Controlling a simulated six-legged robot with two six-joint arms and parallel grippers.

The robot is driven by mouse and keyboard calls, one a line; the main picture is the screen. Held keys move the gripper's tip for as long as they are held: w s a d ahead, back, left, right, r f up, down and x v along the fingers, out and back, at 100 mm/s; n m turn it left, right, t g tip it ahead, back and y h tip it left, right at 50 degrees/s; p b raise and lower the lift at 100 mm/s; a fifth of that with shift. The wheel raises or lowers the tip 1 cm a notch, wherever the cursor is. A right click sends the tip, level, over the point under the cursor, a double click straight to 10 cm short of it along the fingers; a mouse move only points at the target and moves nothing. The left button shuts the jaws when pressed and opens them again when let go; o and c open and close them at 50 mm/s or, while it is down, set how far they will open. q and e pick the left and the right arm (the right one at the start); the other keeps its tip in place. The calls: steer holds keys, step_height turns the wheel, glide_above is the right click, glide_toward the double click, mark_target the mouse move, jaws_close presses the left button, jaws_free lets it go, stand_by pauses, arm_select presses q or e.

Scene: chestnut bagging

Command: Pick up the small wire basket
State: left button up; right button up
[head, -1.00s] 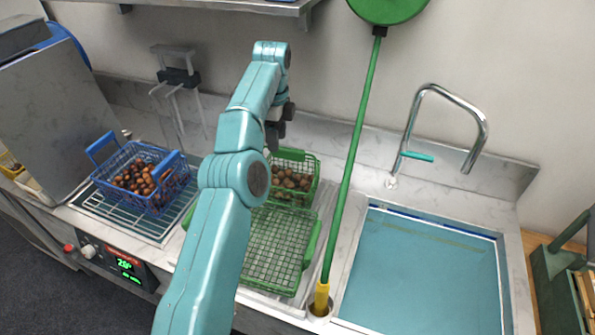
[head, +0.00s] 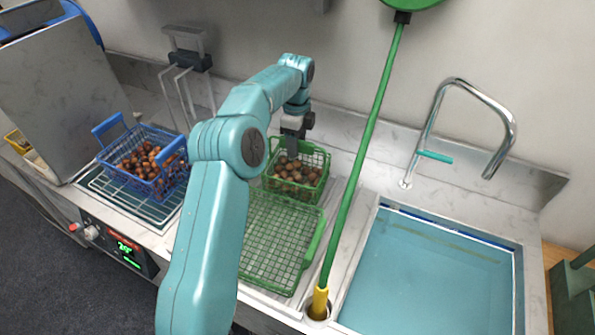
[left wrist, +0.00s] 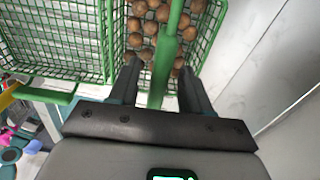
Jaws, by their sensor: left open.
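The small green wire basket (head: 312,188) stands behind the larger green basket and holds several brown chestnuts. My left gripper (head: 292,152) is over its rear left part, at about rim height. In the left wrist view the small basket (left wrist: 208,45) lies ahead of my left gripper (left wrist: 158,88). Its two dark fingers are open, one on each side of a green bar (left wrist: 166,50) that looks like the basket's handle. There is a gap on both sides of the bar. My right gripper is not in view.
The larger green basket (head: 270,243) is empty and close in front. A blue wire basket (head: 133,180) with chestnuts stands at left. A green pole (head: 363,150) rises just right of the baskets. The sink (head: 430,275) and tap (head: 432,128) are farther right.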

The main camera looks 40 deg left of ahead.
arm_select(q)
step_height(320, 180, down, 4)
steer(key=shift+s+d+r, duration=0.1)
steer(key=shift+s+r, duration=0.05)
steer(key=shift+f, duration=0.3)
steer(key=shift+r, duration=0.1)
steer(key=shift+d, duration=0.1)
steer(key=c, duration=0.4)
jaws_close()
steer(key=shift+r, duration=0.15)
